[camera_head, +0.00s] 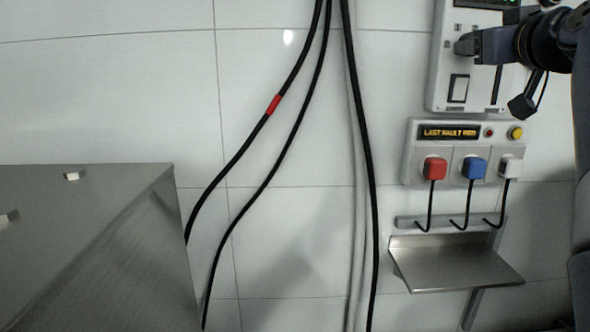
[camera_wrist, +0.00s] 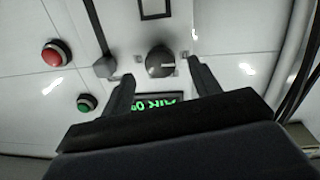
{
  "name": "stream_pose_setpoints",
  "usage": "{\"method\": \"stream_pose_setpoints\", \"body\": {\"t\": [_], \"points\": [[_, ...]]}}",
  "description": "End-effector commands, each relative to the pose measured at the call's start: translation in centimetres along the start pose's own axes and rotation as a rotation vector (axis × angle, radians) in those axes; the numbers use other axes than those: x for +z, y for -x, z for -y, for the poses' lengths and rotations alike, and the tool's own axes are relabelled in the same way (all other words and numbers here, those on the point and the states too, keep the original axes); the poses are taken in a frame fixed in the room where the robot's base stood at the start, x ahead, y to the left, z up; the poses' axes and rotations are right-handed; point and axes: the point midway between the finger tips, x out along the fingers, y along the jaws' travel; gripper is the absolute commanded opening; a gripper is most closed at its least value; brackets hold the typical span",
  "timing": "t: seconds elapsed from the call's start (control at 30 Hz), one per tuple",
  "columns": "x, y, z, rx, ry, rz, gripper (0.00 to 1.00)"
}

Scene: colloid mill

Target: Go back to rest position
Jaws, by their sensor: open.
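My gripper (camera_head: 467,45) is at the top right of the head view, in front of a white control box (camera_head: 440,92) on the wall. In the wrist view my gripper (camera_wrist: 160,70) has its two dark fingers apart. A round black knob (camera_wrist: 159,61) shows between and just beyond the fingertips. No held object is visible. I cannot tell whether the fingers touch the knob. A display with green characters (camera_wrist: 158,103) is partly hidden behind the gripper.
Below the box is a socket panel (camera_head: 413,160) with red, blue and white plugs, above hooks and a metal shelf (camera_head: 455,262). Black cables (camera_head: 366,140) hang mid-wall. A metal cabinet (camera_head: 120,230) stands left. Red (camera_wrist: 56,53) and green (camera_wrist: 87,103) buttons lie left in the wrist view.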

Motion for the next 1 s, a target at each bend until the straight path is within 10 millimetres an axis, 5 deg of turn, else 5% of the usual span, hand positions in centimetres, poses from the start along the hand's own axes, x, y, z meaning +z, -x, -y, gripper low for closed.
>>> {"method": "stream_pose_setpoints", "body": {"t": [0.13, 1.0], "points": [[0.0, -2.8, 0.1, -0.004, -0.002, 0.001, 0.59], [-0.6, -2.3, -0.1, -0.007, -0.859, 0.051, 0.59]]}}
